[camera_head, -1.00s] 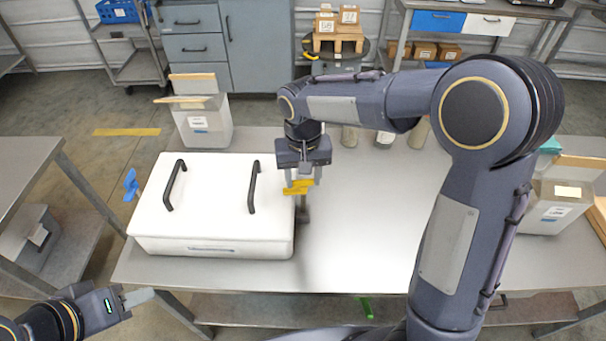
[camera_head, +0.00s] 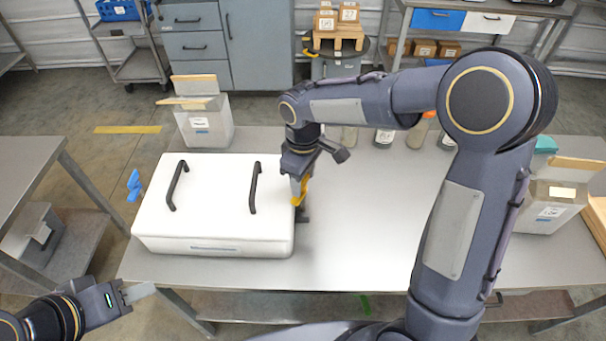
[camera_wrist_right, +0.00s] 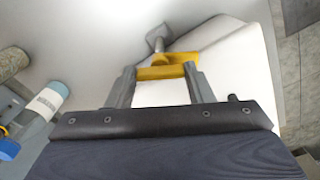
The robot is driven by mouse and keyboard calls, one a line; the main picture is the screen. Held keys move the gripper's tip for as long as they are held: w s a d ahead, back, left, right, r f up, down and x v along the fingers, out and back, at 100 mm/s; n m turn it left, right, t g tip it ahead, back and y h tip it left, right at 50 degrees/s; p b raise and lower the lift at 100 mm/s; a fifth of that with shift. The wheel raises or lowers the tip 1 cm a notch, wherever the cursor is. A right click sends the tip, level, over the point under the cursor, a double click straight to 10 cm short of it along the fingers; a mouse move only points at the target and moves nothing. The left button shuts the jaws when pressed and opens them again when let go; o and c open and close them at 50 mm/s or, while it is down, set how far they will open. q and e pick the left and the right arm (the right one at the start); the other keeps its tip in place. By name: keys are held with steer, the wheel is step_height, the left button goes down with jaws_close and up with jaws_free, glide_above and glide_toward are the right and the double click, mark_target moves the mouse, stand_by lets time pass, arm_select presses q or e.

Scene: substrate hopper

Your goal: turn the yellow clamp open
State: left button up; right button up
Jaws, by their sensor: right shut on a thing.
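The yellow clamp (camera_head: 301,191) is at the right side of the white hopper box (camera_head: 215,215), near its top edge. My right gripper (camera_head: 298,182) comes down from above and is shut on the clamp. In the right wrist view the yellow clamp (camera_wrist_right: 168,68) lies between the two grey fingers of my right gripper (camera_wrist_right: 162,78), with a grey metal stem behind it. A blue clamp (camera_head: 134,185) is at the left side of the box. My left gripper (camera_head: 138,292) is at the lower left, away from the box; its finger gap is not clear.
The box has two black handles (camera_head: 254,188) on its lid. An open carton (camera_head: 203,125) stands behind it, and another carton (camera_head: 547,210) at the right. Several jars (camera_head: 384,138) stand at the back. The table (camera_head: 350,230) right of the box is clear.

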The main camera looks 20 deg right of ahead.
mark_target(304, 180)
steer(key=n+p, duration=0.1)
steer(key=n, duration=0.4)
steer(key=shift+r, duration=0.1)
steer(key=shift+n, duration=0.4)
steer(key=o, duration=1)
step_height(304, 180, up, 8)
steer(key=shift+f, duration=0.1)
stand_by(0.4)
